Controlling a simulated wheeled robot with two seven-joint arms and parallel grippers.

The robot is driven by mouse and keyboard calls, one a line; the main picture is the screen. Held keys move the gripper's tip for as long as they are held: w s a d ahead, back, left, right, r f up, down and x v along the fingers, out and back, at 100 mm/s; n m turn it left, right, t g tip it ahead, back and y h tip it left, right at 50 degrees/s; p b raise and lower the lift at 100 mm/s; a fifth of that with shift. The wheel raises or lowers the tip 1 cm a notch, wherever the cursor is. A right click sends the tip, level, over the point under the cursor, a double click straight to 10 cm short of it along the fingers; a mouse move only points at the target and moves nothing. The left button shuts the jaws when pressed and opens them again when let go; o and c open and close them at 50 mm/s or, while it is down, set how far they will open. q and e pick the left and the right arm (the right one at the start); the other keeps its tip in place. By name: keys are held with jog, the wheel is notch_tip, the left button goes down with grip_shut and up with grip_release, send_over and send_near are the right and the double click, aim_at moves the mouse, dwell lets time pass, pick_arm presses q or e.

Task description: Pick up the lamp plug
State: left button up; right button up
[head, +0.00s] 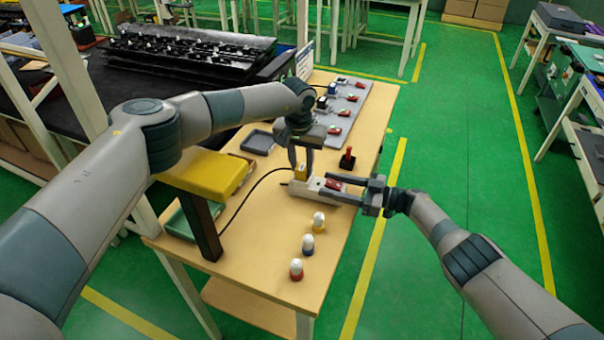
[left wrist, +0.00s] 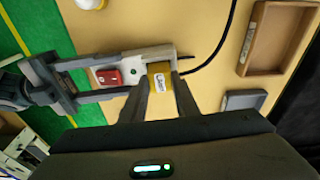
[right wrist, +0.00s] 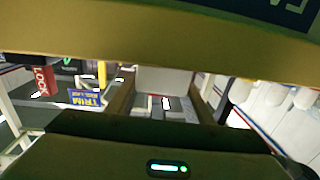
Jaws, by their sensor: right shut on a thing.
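The yellow lamp plug (head: 301,172) with a pale label stands at the end of a white socket block (head: 305,190), with a black cable running off to the left. In the left wrist view the plug (left wrist: 160,78) lies between my left fingertips. My left gripper (head: 301,163) points down around it, apparently still open; contact is hard to judge. My right gripper (head: 334,190) is shut on the white block, beside its red switch (head: 333,184). The block's end (right wrist: 165,80) shows between the fingers in the right wrist view. The plug's lower part is hidden.
Three white-domed lamps (head: 308,244) stand at the table's front right. A grey board with red switches (head: 346,105) lies at the back. A red-handled piece on a black base (head: 347,158), a grey tray (head: 258,142) and a yellow raised shelf (head: 207,172) are nearby.

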aim_at(302, 167)
pick_arm(q)
jog(key=shift+r, duration=0.1)
notch_tip(302, 167, up, 10)
dwell(0.8)
pick_arm(e)
jog(key=o, duration=1.4)
jog(key=shift+d, duration=0.1)
jog(key=v, duration=1.1)
jog(key=shift+d+f, duration=0.1)
jog(key=shift+d, duration=0.3)
